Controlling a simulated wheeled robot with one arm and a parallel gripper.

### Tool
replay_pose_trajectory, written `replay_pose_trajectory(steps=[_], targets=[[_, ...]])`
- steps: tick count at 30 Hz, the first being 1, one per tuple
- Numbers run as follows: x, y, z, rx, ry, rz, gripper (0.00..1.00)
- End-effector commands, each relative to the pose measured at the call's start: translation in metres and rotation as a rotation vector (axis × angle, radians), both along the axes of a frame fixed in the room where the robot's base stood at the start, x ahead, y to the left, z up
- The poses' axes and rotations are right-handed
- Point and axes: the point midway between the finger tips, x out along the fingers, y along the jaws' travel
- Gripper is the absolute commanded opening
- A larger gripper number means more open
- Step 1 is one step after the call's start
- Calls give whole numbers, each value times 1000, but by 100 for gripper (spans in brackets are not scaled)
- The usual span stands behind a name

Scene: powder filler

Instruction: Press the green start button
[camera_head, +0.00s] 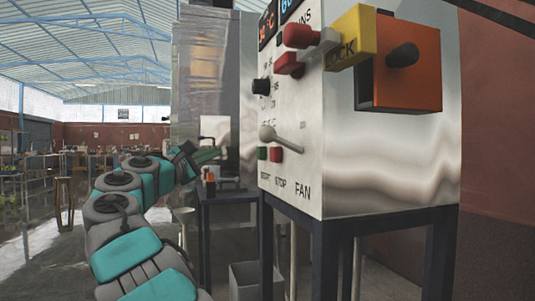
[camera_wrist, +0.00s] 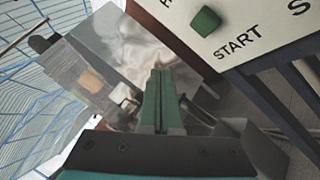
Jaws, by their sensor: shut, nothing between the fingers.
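The green start button (camera_head: 262,153) is at the lower left of the control panel's (camera_head: 310,185) front face, beside the red stop button (camera_head: 276,154). In the wrist view the green button (camera_wrist: 206,20) is at the top, right of centre, above the word START. My gripper (camera_head: 214,154) is left of the panel in the head view, at about the button's height, and apart from it. In the wrist view my gripper's fingers (camera_wrist: 158,74) are together and empty. Their tips lie below and left of the button in that picture.
A grey lever (camera_head: 280,138) sticks out just above the buttons. A black knob (camera_head: 262,86), red handles (camera_head: 301,36), a yellow lock block (camera_head: 351,36) and an orange box (camera_head: 400,75) project higher up. A dark table (camera_head: 230,197) stands behind my gripper.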

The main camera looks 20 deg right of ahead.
Motion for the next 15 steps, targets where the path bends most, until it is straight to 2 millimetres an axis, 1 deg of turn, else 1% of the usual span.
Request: replay_pose_trajectory(steps=[10,15], targets=[[0,-3,-1,1,2,-1,0],[1,-12,-2,-2,3,-1,0]])
